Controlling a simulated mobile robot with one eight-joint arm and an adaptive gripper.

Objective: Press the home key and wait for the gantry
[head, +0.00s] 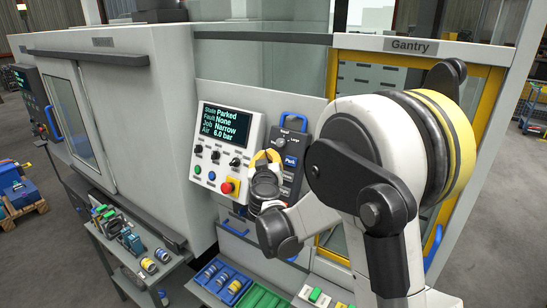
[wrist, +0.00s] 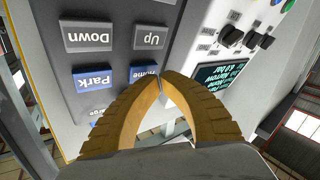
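The blue home key (wrist: 142,75) sits on the dark pendant (head: 297,150), beside the blue park key (wrist: 95,77) and below the grey up key (wrist: 150,38) as the wrist view shows them upside down. My gripper (wrist: 161,78) has its yellow fingers together, tips at the home key's edge and covering part of it. I cannot tell whether they touch it. In the head view my gripper (head: 270,155) hides the home key. The control panel's screen (head: 222,123) reads State Parked, Fault None, Job Narrow, Air 6.0 bar.
A red emergency stop (head: 228,187) and several knobs sit on the panel beside my gripper. The gantry's yellow-framed door (head: 335,80) is behind my arm. A side bench (head: 150,245) and blue trays (head: 222,278) stand below.

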